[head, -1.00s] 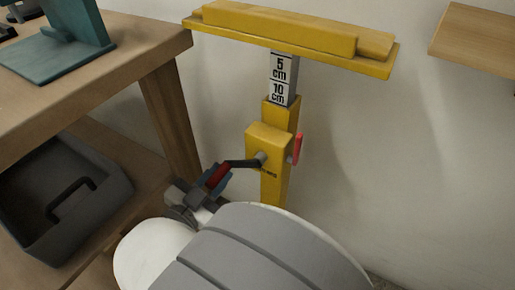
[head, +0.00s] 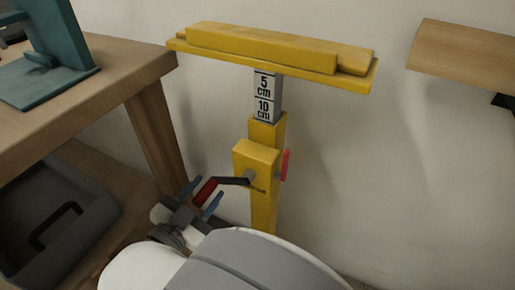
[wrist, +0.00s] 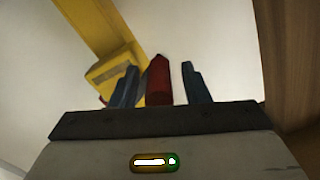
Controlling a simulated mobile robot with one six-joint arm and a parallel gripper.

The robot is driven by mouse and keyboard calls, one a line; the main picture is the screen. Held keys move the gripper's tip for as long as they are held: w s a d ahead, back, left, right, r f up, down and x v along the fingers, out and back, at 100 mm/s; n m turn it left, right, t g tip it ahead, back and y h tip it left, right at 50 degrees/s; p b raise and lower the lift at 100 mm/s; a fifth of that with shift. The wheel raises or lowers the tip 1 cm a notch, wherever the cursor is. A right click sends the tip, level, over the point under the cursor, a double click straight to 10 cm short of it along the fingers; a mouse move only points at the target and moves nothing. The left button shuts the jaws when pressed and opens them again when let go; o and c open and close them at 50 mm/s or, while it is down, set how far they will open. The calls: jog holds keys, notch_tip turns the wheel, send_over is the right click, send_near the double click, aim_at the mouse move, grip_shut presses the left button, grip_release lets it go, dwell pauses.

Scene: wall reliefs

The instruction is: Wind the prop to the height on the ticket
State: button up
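The yellow prop (head: 256,160) stands upright by the wall with a wide yellow head (head: 270,58) on top. Its white scale (head: 267,95) shows the 5 cm and 10 cm marks above the yellow sleeve. A black crank (head: 233,181) with a red grip (head: 205,190) points left from the prop's box. A red lever (head: 284,165) sits on the box's right side. My gripper (head: 201,196) is open, its blue fingers apart on either side of the red grip. The wrist view shows the red grip (wrist: 158,82) between the fingers, with a gap at the right finger. I see no ticket.
A wooden bench (head: 110,90) with a teal stand (head: 50,60) is at the left. A grey bin (head: 75,235) sits on its lower shelf. A wooden shelf (head: 465,52) is on the wall at the right. The wall between is bare.

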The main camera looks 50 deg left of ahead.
notch_tip(320, 180, up, 10)
jog(key=p, duration=0.3)
jog(key=shift+p, duration=0.4)
